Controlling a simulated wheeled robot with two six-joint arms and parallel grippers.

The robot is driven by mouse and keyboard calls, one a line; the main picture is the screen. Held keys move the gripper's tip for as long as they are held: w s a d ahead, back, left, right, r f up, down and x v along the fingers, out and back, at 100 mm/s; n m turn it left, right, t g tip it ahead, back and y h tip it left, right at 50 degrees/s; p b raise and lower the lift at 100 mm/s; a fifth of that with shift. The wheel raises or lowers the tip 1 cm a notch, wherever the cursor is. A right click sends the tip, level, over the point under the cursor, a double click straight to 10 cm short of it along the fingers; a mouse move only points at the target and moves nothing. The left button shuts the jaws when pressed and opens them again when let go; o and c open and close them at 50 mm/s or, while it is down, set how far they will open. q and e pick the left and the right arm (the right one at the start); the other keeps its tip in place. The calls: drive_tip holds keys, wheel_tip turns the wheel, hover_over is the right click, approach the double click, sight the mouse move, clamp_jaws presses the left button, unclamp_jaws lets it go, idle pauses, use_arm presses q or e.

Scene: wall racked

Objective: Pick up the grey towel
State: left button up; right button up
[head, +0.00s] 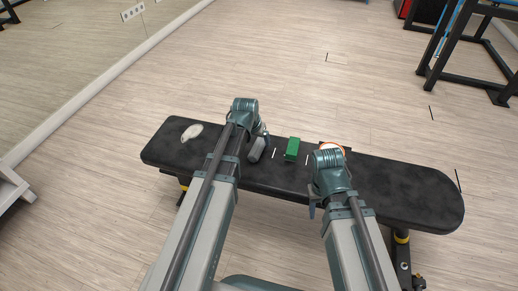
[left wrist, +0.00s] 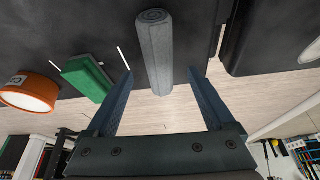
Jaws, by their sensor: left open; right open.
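The grey towel, rolled into a cylinder, lies on the black bench (head: 400,190); it shows in the head view (head: 256,149) just right of my left wrist and in the left wrist view (left wrist: 154,48). My left gripper (left wrist: 160,74) is open. In the left wrist view its two fingers point at the towel, which lies between their lines, with its near end around the fingertips. I cannot tell whether they touch it. In the head view the left gripper (head: 263,136) is partly hidden by its arm. My right gripper (head: 312,208) is mostly hidden behind its wrist, over the bench's front edge.
A green block (head: 292,148) lies right of the towel. A round orange and white object (head: 333,148) is partly hidden behind my right wrist. A whitish object (head: 191,132) lies at the bench's left end. The bench's right end is clear.

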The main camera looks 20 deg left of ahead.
sight(258, 144)
use_arm(q)
drive_tip(key=b+x, duration=0.3)
drive_tip(key=x, duration=0.1)
drive_tip(key=shift+f+b, duration=0.25)
drive_tip(key=shift+b, duration=0.05)
drive_tip(key=shift+r, duration=0.1)
clamp_jaws()
